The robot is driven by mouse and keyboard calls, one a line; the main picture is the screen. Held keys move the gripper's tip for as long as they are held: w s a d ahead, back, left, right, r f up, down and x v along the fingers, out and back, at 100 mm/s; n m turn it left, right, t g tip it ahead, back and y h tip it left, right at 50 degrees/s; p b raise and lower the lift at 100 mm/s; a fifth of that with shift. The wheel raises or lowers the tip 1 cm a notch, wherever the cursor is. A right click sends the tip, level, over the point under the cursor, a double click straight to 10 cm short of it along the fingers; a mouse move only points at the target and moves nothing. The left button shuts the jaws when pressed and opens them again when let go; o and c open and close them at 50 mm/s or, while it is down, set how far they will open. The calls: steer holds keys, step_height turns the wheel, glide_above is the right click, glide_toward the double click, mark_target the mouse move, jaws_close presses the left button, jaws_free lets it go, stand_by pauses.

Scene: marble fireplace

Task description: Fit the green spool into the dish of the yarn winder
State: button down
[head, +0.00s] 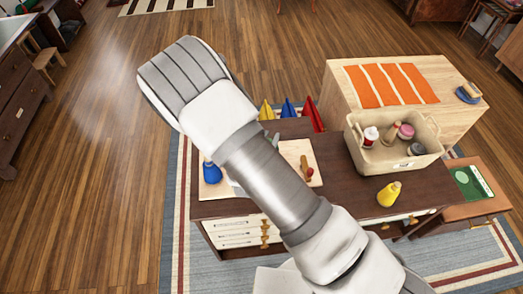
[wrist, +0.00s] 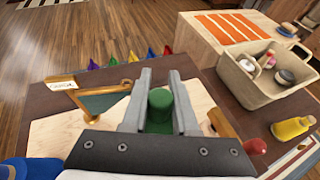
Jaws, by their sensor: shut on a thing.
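My gripper (wrist: 161,103) is shut on the green spool (wrist: 159,101), which sits upright between the two grey fingers in the wrist view. A pale wooden board (wrist: 45,143) lies below on the dark table. A wooden piece with a red knob (wrist: 255,147) stands at the right of the gripper; it also shows on the board in the head view (head: 308,172). I cannot clearly make out the yarn winder's dish. In the head view my arm hides the gripper, the spool and part of the board.
A beige bin (head: 402,153) with several bottles or spools stands right of the board. Coloured pennants (head: 287,108) line the back.

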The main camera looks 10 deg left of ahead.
steer(key=a+f, duration=0.1)
steer(key=s+a, duration=0.1)
steer(key=shift+a+f, duration=0.3)
steer(key=shift+f, duration=2.05)
steer(key=shift+f, duration=0.15)
steer(key=c, duration=0.7)
jaws_free()
